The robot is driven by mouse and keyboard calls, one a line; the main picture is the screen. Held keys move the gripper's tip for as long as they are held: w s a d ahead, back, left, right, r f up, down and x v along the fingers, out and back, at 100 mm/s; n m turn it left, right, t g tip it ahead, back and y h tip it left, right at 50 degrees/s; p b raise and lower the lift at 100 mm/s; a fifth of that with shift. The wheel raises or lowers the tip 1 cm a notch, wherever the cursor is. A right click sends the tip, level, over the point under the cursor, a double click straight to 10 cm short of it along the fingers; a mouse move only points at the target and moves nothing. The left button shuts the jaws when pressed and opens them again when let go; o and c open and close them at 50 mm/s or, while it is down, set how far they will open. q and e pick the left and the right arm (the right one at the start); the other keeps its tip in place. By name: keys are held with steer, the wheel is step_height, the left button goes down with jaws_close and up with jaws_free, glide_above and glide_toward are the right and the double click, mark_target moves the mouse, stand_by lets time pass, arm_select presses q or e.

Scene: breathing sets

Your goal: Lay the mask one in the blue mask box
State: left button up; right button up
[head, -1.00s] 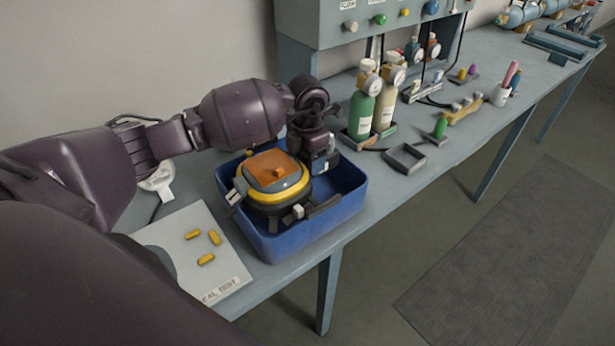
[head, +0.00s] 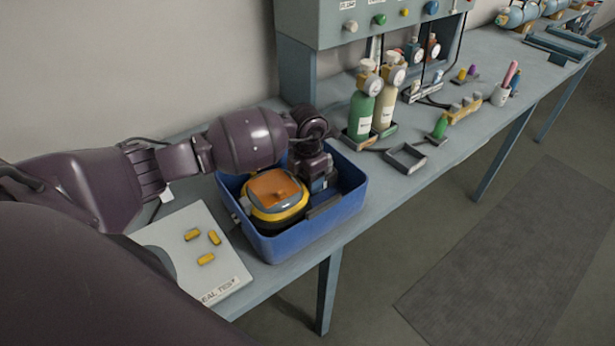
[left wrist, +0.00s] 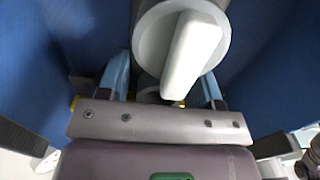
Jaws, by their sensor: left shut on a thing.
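The mask (head: 274,190), with an orange top, a grey and yellow rim and a dark lower part, is inside the blue mask box (head: 305,232). It sits toward the box's left side, with its top near the rim height. My left gripper (head: 318,182) reaches down into the box beside the mask and is shut on it. In the left wrist view a pale grey and white part (left wrist: 182,45) lies between the two fingers, with blue walls around it. The mask's underside is hidden, so I cannot tell whether it touches the box floor. My right gripper is not in view.
A pale test board (head: 200,225) with yellow plugs (head: 206,259) lies left of the box. Green (head: 361,115) and cream (head: 385,108) bottles and an empty grey tray (head: 405,158) stand to the right. The table's front edge is close to the box.

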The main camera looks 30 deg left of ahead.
arm_select(q)
steer(key=o, duration=1.2)
steer(key=shift+f, duration=0.1)
step_height(320, 180, up, 12)
steer(key=shift+r, duration=0.15)
